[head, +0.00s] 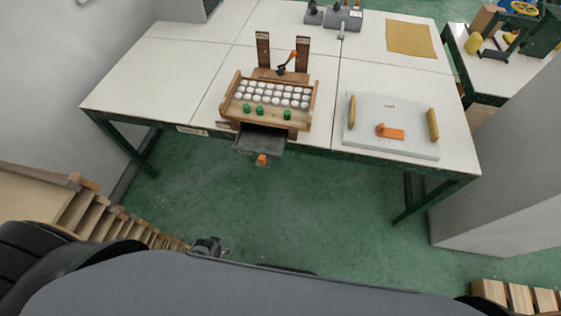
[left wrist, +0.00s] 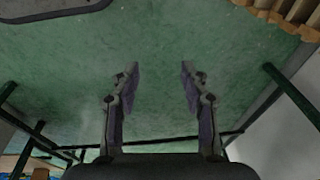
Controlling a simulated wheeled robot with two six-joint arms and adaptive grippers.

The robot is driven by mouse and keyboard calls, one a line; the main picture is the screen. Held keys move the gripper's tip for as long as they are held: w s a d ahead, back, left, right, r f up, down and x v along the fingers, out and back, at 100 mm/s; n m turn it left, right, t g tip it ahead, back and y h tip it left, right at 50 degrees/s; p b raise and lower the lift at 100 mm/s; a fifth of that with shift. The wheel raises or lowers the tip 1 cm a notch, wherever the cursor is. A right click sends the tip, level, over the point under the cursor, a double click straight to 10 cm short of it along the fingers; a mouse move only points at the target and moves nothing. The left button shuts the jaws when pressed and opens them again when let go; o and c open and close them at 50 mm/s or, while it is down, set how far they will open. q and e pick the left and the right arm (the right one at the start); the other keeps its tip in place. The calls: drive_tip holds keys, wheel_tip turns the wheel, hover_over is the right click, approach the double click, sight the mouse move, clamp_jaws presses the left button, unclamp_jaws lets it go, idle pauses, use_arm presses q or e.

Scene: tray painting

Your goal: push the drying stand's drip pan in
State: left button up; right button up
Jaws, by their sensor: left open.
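The wooden drying stand (head: 233,97) sits at the front edge of the white table in the head view. It holds rows of white round pieces and a front row with a few green ones. Its dark drip pan (head: 258,141) sticks out below the stand past the table edge, with an orange knob (head: 262,160) at its front. My left gripper (head: 208,247) is low over the floor, well apart from the pan. In the left wrist view my left gripper (left wrist: 158,70) is open and empty, with green floor behind it. My right gripper is not in view.
On the table (head: 180,75), a pale board (head: 365,135) with yellow handles and an orange piece lies to the right. A tan sheet (head: 409,38) lies behind it. Wooden slatted racks (head: 85,207) stand at lower left. The floor before the table is clear.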

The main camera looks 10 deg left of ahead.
use_arm(q)
drive_tip(key=w+r, duration=0.3)
drive_tip(key=r, duration=0.1)
wheel_tip(320, 180, up, 31)
drive_tip(key=g+h+p, duration=0.1)
drive_tip(key=g+p, duration=0.1)
drive_tip(key=p, duration=0.4)
hover_over(262, 157)
drive_tip(key=shift+w+d, duration=0.1)
drive_tip(key=shift+w, duration=0.05)
drive_tip(key=shift+f, duration=0.3)
wheel_tip(262, 157, down, 10)
drive_tip(key=shift+r, duration=0.1)
clamp_jaws()
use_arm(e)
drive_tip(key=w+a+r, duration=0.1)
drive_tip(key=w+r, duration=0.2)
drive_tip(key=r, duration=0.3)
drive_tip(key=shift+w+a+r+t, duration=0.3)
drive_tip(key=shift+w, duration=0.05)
